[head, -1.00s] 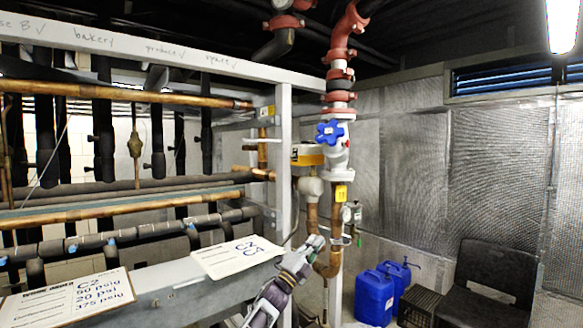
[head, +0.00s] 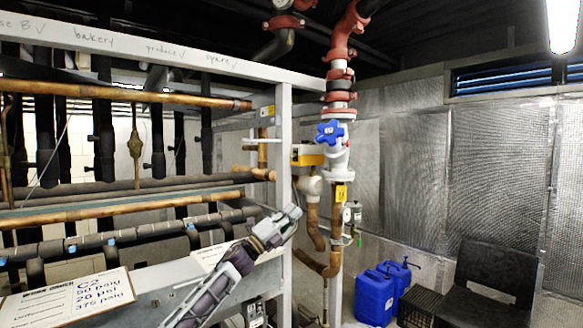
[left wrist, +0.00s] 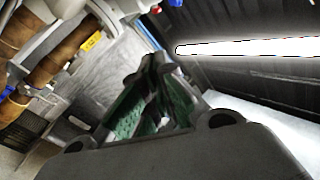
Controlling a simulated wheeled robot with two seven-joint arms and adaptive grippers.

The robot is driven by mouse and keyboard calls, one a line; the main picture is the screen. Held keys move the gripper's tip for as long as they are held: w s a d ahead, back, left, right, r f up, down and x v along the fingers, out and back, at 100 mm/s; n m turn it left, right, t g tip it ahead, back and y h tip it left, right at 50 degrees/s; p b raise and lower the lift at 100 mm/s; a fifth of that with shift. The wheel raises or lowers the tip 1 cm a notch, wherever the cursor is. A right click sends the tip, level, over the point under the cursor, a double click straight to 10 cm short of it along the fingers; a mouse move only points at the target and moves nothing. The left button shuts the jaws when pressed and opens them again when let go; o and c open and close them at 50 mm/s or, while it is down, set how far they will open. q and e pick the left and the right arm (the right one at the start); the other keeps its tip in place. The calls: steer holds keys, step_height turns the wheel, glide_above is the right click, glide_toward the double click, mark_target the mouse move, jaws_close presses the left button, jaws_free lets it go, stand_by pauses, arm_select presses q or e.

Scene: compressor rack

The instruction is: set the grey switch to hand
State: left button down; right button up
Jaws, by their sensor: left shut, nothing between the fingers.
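I cannot make out the grey switch for certain in either view. A small dark box with a pale label (head: 256,313) shows low on the rack, below the beam, but it is too small to read. My left gripper (head: 293,212) is shut and empty, raised in front of the white rack post and pointing up to the right. In the left wrist view its dark fingers with green pads (left wrist: 155,105) are together with nothing held. My right gripper is out of view.
The white rack post (head: 285,150) stands behind my left gripper. Copper pipes and a red-jointed pipe with a blue handwheel (head: 330,132) are beside it. A written card (head: 75,296) lies on the beam. Blue jugs (head: 375,296) and a black chair (head: 487,285) stand right.

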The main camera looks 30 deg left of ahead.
arm_select(q)
steer(key=s+a+r+m+g+h, duration=0.1)
steer(key=s+r+m+g, duration=0.3)
steer(key=s+r+m, duration=0.4)
steer(key=shift+s+a+r+m, duration=0.3)
steer(key=shift+s+a+r, duration=0.15)
steer(key=shift+s+r, duration=0.7)
steer(key=shift+s+r+g, duration=0.15)
steer(key=shift+r+g, duration=0.1)
steer(key=shift+g, duration=0.05)
